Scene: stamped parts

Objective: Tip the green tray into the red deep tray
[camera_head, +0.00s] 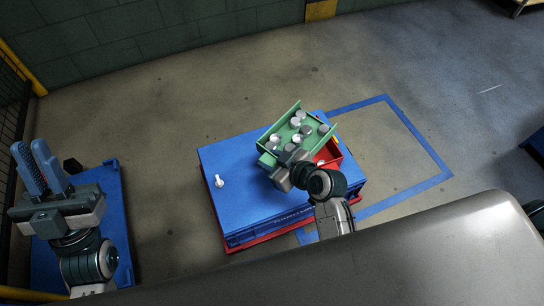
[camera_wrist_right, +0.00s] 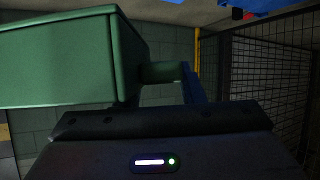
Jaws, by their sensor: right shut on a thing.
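The green tray (camera_head: 310,140) holds several grey round stamped parts (camera_head: 298,121) in the head view. My right gripper (camera_head: 277,167) is shut on the tray at its near left end and holds it above the red deep tray (camera_head: 331,157). Only part of the red tray shows, at the right, as the green tray and my arm cover the rest. In the right wrist view the green tray's wall (camera_wrist_right: 55,60) fills the upper left, with a green handle piece at the gripper. My left gripper (camera_head: 38,165) is raised at the far left, empty, its two blue fingers slightly apart.
A blue crate or bench top (camera_head: 225,160) stands under the trays, with a small white part (camera_head: 218,181) on it. Another blue surface (camera_head: 117,225) lies below my left gripper. Blue tape (camera_head: 420,135) marks clear floor at the right.

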